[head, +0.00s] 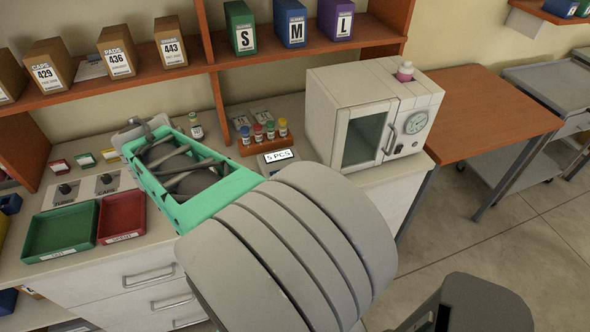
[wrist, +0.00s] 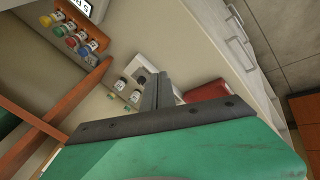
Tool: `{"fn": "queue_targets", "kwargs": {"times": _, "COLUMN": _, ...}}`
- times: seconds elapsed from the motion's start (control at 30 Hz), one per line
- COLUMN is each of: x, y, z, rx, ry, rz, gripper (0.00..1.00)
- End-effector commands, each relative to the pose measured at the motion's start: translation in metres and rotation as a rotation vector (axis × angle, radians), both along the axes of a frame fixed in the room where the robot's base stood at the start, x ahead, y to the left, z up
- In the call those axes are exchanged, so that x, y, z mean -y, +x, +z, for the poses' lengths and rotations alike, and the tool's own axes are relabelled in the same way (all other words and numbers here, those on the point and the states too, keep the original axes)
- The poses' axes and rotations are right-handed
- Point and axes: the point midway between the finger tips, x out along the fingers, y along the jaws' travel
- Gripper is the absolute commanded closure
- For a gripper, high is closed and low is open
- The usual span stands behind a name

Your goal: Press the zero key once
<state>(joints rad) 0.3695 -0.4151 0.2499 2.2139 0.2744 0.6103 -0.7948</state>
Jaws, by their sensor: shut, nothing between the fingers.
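I cannot make out the zero key in either view; it may be hidden by my arm. A small display (head: 279,155) reading "5 PCS" lies on the counter (head: 235,183), right of my gripper; it is partly in the top left of the wrist view (wrist: 78,6). My gripper (wrist: 158,78) is shut and empty, its two dark fingers together in front of its green housing. In the head view the green housing and arm cover part of the counter, and the fingertips are not clear. I cannot tell whether they touch anything.
A rack of several coloured-cap vials (head: 265,138) stands left of the white incubator (head: 345,120). A green tray (head: 60,232), a red tray (head: 122,217) and two black-knobbed panels (head: 106,184) lie to the left. A shelf (head: 190,70) with boxes runs behind.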

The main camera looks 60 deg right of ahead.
Motion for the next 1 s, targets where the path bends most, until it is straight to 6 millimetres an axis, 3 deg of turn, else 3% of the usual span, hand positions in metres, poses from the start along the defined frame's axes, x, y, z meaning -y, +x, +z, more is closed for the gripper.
{"fn": "queue_targets", "kwargs": {"times": 0.03, "x": 0.036, "y": -0.007, "z": -0.007, "rx": -0.047, "ry": -0.061, "rz": 0.002, "gripper": 1.0}}
{"fn": "queue_targets", "kwargs": {"times": 0.2, "x": 0.147, "y": -0.05, "z": -0.023, "rx": -0.255, "ry": -0.266, "rz": 0.065, "gripper": 1.0}}
{"fn": "queue_targets", "kwargs": {"times": 0.3, "x": 0.201, "y": -0.087, "z": -0.033, "rx": -0.406, "ry": -0.352, "rz": 0.108, "gripper": 1.0}}
{"fn": "queue_targets", "kwargs": {"times": 0.4, "x": 0.238, "y": -0.121, "z": -0.04, "rx": -0.539, "ry": -0.403, "rz": 0.145, "gripper": 1.0}}
{"fn": "queue_targets", "kwargs": {"times": 0.5, "x": 0.259, "y": -0.144, "z": -0.044, "rx": -0.627, "ry": -0.428, "rz": 0.175, "gripper": 1.0}}
{"fn": "queue_targets", "kwargs": {"times": 0.6, "x": 0.267, "y": -0.153, "z": -0.045, "rx": -0.665, "ry": -0.439, "rz": 0.189, "gripper": 1.0}}
{"fn": "queue_targets", "kwargs": {"times": 1.0, "x": 0.267, "y": -0.153, "z": -0.049, "rx": -0.667, "ry": -0.439, "rz": 0.193, "gripper": 1.0}}
